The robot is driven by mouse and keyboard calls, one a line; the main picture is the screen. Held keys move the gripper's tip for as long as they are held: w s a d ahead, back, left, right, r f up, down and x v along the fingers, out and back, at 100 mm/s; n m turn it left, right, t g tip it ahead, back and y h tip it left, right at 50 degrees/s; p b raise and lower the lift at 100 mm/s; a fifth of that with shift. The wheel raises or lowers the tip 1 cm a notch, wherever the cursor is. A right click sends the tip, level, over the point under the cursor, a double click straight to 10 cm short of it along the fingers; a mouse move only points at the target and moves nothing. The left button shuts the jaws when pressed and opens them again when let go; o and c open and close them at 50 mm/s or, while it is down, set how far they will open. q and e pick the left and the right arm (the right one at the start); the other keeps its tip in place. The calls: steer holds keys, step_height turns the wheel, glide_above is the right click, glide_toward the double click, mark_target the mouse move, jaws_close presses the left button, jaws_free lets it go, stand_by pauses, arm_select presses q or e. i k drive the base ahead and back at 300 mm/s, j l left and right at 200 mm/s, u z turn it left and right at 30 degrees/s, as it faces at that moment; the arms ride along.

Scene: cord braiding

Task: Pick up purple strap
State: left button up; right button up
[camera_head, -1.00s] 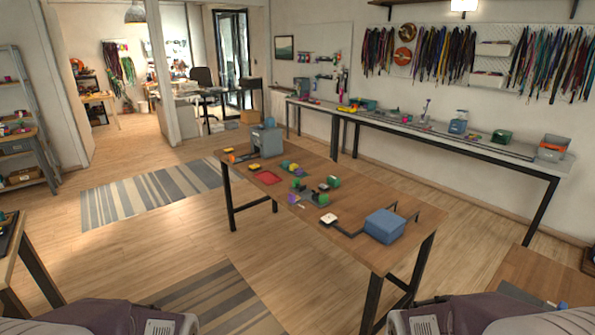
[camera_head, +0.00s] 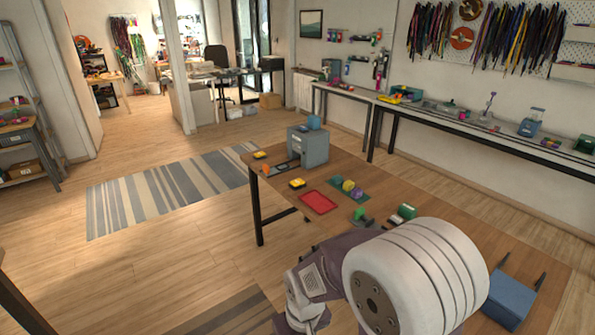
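No purple strap can be made out for certain. A small purple piece (camera_head: 357,192) sits among green and yellow pieces on a dark green mat (camera_head: 362,197) on the wooden table (camera_head: 275,187); I cannot tell if it is a strap. A large pale, ribbed link of my own arm covers the near middle and right of the table and hides what lies there. Neither of my grippers shows.
On the table are a grey-blue machine (camera_head: 308,146), a red tray (camera_head: 318,202), small yellow items (camera_head: 297,183) and a blue box (camera_head: 510,296). A long bench (camera_head: 470,130) runs along the right wall. A striped rug (camera_head: 165,195) lies on open floor at left.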

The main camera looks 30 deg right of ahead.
mark_target(356, 192)
steer(key=i+j+z, duration=0.1)
steer(key=i+z, duration=0.2)
steer(key=i, duration=0.2)
steer(key=i+j+z, duration=0.25)
steer(key=i, duration=0.2)
steer(key=i+j+z, duration=0.3)
steer(key=i, duration=0.2)
steer(key=i+j+z, duration=0.25)
steer(key=z, duration=0.2)
steer(key=i+j+z, duration=0.35)
steer(key=z, duration=0.15)
steer(key=i+j+z, duration=0.3)
steer(key=j+z, duration=0.15)
steer(key=i+j+z, duration=0.1)
steer(key=j+z, duration=0.4)
steer(key=i+j, duration=0.1)
steer(key=i, duration=0.3)
